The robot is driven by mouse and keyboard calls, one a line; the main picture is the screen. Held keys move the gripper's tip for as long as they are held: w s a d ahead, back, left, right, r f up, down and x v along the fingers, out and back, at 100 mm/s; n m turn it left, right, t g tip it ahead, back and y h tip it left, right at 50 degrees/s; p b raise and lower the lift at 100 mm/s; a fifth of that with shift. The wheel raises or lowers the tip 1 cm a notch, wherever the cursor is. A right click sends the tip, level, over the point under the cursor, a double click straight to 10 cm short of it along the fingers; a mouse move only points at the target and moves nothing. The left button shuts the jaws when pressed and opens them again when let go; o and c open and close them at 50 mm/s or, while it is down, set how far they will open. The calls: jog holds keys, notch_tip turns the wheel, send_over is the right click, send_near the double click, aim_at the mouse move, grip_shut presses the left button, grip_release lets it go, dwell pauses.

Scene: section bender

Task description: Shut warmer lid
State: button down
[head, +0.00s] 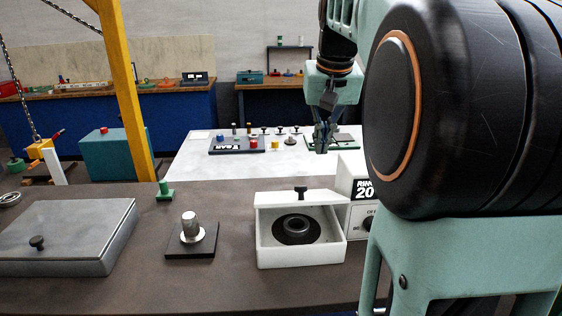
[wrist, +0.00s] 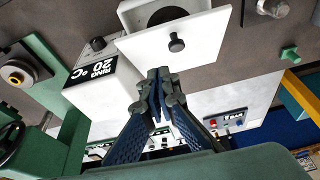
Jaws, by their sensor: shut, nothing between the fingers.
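The warmer (head: 300,256) is a white open-topped box on the dark bench in the head view, with a dark ring inside. Its white lid (head: 275,199) stands raised at the back edge, its black knob (head: 300,191) on the far side. In the wrist view the lid's outer face (wrist: 205,40) and the knob (wrist: 176,43) face me, with part of the open box beyond. My gripper (head: 321,150) is shut and empty, behind the lid and a little to its right. Its fingertips (wrist: 158,75) appear close below the knob in the wrist view; I cannot tell any contact.
The warmer's control box (head: 349,190), labelled RING 20, stands at its right. A metal cylinder on a dark plate (head: 205,242) and a grey lidded box (head: 70,230) are to the left. A green knob piece (head: 164,192) stands behind. A white table (head: 190,168) with small parts lies beyond.

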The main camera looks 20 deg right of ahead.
send_over(314, 200)
notch_tip(314, 200, down, 10)
jog(key=shift+w+r+b, duration=0.1)
jog(key=shift+r+b, duration=0.05)
jog(key=shift+b, duration=0.15)
jog(key=shift+s+a+f, duration=0.2)
jog(key=shift+s+f, duration=0.35)
jog(key=shift+f, duration=0.35)
jog(key=shift+s+a+f, duration=0.1)
jog(key=shift+s+f, duration=0.2)
jog(key=shift+f, duration=0.35)
jog(key=shift+f+b, duration=0.15)
jog(key=shift+b, duration=0.15)
